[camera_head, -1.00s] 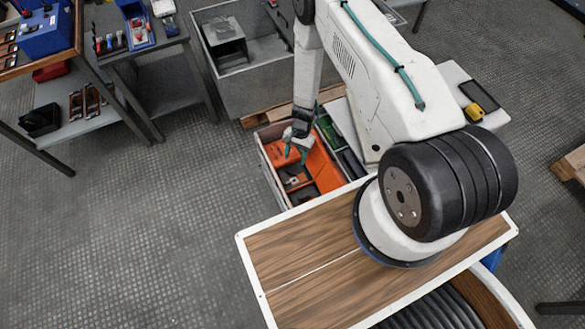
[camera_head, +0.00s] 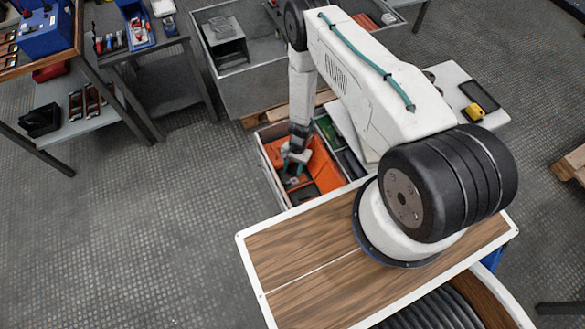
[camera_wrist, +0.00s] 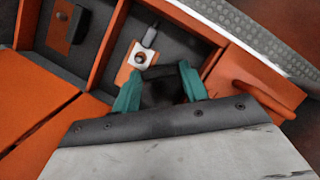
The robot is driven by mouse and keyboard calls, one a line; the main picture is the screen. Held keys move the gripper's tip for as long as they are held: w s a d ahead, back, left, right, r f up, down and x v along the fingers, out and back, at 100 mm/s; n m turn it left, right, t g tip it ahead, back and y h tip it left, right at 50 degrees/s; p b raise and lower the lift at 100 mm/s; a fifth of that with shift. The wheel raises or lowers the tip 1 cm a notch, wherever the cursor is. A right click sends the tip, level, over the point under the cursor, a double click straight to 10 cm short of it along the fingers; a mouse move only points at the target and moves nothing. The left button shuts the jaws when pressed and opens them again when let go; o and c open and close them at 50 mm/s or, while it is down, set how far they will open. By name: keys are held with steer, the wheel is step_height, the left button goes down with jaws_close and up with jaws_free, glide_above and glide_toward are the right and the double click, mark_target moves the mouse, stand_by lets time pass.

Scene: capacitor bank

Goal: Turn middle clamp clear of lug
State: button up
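In the wrist view, a pale square lug (camera_wrist: 140,57) with a round hole and a short grey cable end lies in an orange-walled compartment. My gripper (camera_wrist: 160,88) has two teal fingertips standing apart just below the lug in the picture. A dark shape fills the space between the fingers; it may be the middle clamp, but it is too dark to be sure or to see contact. Another dark clamp (camera_wrist: 77,25) sits beside a round stud in the compartment to the left. In the head view, my gripper (camera_head: 293,168) is down inside the orange-lined box.
The box rim (camera_head: 276,185) surrounds the gripper closely. Orange dividers (camera_wrist: 107,45) separate the compartments. A grey metal bin (camera_head: 235,85) stands behind the box, and a wood-topped surface (camera_head: 310,260) lies in front. The floor to the left is open.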

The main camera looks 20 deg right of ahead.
steer(key=shift+n, duration=0.4)
steer(key=n, duration=0.2)
steer(key=n+g+h, duration=0.1)
steer(key=n, duration=0.1)
steer(key=shift+w+a+n+h, duration=0.15)
steer(key=shift+a+n+h, duration=0.05)
steer(key=shift+n+h, duration=0.1)
steer(key=n, duration=0.2)
steer(key=n+h, duration=0.1)
steer(key=n, duration=0.1)
steer(key=shift+a+g+h, duration=0.15)
steer(key=shift+g+h, duration=0.15)
steer(key=shift+g, duration=0.1)
steer(key=shift+n, duration=0.3)
steer(key=o, duration=0.7)
steer(key=v, duration=0.7)
steer(key=shift+r, duration=0.4)
steer(key=shift+w+a, duration=0.1)
